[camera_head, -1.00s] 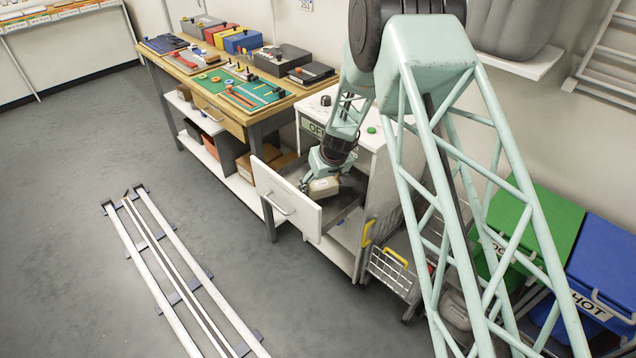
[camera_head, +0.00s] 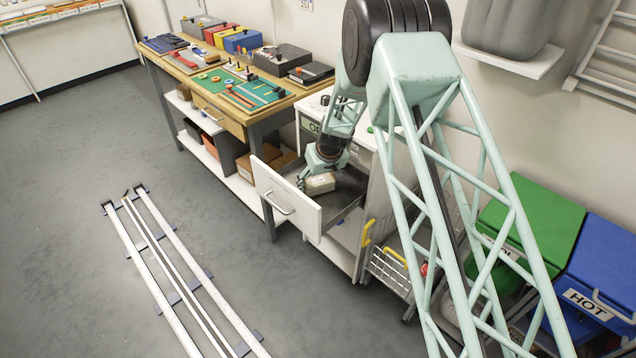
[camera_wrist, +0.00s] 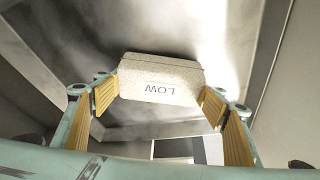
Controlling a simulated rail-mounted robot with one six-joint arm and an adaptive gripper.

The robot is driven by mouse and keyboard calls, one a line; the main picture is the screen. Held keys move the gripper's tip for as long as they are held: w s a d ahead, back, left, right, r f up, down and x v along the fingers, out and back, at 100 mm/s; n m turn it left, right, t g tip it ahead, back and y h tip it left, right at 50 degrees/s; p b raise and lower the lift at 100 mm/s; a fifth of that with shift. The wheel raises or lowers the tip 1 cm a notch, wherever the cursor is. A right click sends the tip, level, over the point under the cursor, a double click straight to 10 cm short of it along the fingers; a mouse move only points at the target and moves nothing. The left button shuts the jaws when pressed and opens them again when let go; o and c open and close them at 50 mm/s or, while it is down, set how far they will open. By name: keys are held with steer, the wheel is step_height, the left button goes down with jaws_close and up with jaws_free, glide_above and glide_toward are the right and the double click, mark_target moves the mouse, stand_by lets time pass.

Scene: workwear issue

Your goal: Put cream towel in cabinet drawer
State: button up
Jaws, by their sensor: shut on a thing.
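The towel is within the drawer's outline, behind the front panel. I cannot tell whether it touches the drawer's grey floor.
A workbench (camera_head: 262,112) with tools and boxes stands left of the cabinet. A wire basket (camera_head: 390,270) with yellow handles is right of the drawer. Green (camera_head: 530,220) and blue (camera_head: 600,260) bins stand further right. White floor rails (camera_head: 165,260) lie at the left.

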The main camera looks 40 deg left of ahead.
mark_target(319, 181)
steer(key=shift+f, duration=0.15)
steer(key=o, duration=0.9)
steer(key=shift+r, duration=0.2)
steer(key=shift+v, duration=0.95)
steer(key=shift+s+d+r, duration=0.15)
steer(key=shift+d+r, duration=0.2)
steer(key=shift+r, duration=0.15)
steer(key=s+d, duration=0.1)
steer(key=d, duration=0.2)
steer(key=s+d, duration=0.1)
steer(key=shift+s+d+f, duration=0.15)
steer(key=shift+s+d, duration=0.05)
steer(key=shift+s, duration=0.1)
steer(key=shift+s+d+b, duration=0.55)
steer(key=shift+d+b, duration=0.25)
steer(key=shift+d, duration=0.15)
steer(key=shift+s+d+b, duration=0.55)
steer(key=shift+d+b, duration=0.25)
steer(key=shift+d, duration=0.1)
steer(key=shift+s+d+b, duration=0.5)
steer(key=shift+d+b, duration=0.3)
steer(key=shift+d, duration=0.15)
